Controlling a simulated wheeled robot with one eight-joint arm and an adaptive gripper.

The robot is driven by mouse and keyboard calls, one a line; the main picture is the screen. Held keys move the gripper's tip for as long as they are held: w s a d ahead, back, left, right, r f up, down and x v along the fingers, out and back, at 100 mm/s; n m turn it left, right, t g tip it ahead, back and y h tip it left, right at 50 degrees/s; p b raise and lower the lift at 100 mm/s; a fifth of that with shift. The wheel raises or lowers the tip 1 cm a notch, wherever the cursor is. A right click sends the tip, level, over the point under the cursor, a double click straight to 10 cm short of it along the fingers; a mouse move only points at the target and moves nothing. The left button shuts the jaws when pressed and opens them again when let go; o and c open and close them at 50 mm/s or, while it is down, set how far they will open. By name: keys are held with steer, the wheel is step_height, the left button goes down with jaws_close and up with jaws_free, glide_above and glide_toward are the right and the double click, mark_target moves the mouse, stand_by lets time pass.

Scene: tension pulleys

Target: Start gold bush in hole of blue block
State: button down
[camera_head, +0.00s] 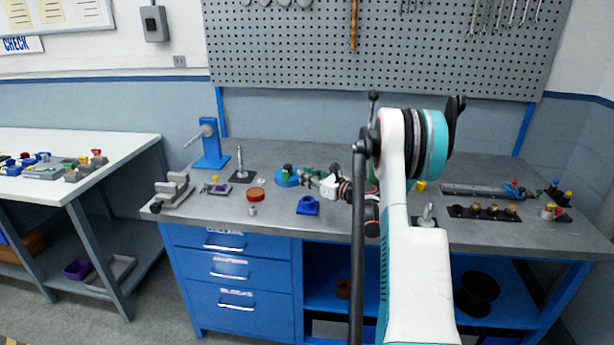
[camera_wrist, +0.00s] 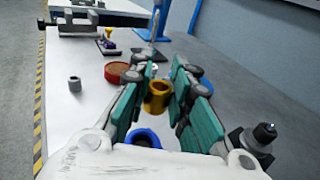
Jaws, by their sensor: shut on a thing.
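The gold bush (camera_wrist: 158,97) is a short flanged sleeve. It sits between the fingertips of my gripper (camera_wrist: 160,92), which is shut on it. In the head view my gripper (camera_head: 310,174) is above the bench, near the blue block; the bush cannot be made out there. The blue block (camera_head: 307,207) stands near the bench's front edge with its round hole facing up. The bush looks apart from the block.
A red-brown round dish (camera_head: 255,194) and a small grey sleeve (camera_head: 253,210) stand left of the block. A blue round part (camera_head: 287,178) is behind it. A black rack (camera_head: 484,213) with several gold pieces is at right. The bench front between is clear.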

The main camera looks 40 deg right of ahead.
steer(key=shift+f+b, duration=1.05)
steer(key=shift+f, duration=1.7)
steer(key=shift+f+b, duration=0.15)
steer(key=shift+b, duration=0.55)
steer(key=shift+f, duration=0.15)
steer(key=shift+f+b, duration=0.4)
steer(key=shift+b, duration=0.1)
steer(key=shift+s+f, duration=0.1)
steer(key=shift+r, duration=0.4)
stand_by(0.6)
steer(key=shift+f+b, duration=0.15)
steer(key=shift+b, duration=0.2)
steer(key=shift+f, duration=0.15)
